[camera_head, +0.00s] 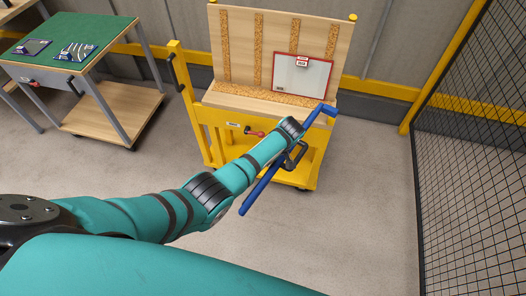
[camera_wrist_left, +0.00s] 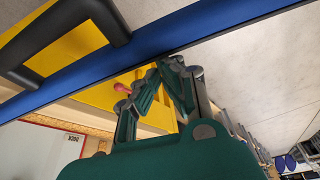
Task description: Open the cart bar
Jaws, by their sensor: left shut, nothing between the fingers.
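The yellow cart (camera_head: 207,130) stands ahead with a wooden back panel and deck. Its blue bar (camera_head: 262,188) slants across the front right. One end is by the cart's right front corner; the other sticks out toward me, low and apart from the left post. A black handle (camera_head: 296,157) is on the bar; in the left wrist view the handle (camera_wrist_left: 75,25) and bar (camera_wrist_left: 100,66) cross the top. My left arm reaches over the bar and hides part of it. My left gripper (camera_wrist_left: 158,68) is shut and empty near the bar; contact is unclear. My right gripper is not in view.
A red knob (camera_head: 256,134) is on the cart's front. A white framed board (camera_head: 302,77) leans on the back panel. A green-topped table (camera_head: 75,45) stands left and a black mesh fence (camera_head: 470,150) right. The floor before the cart is clear.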

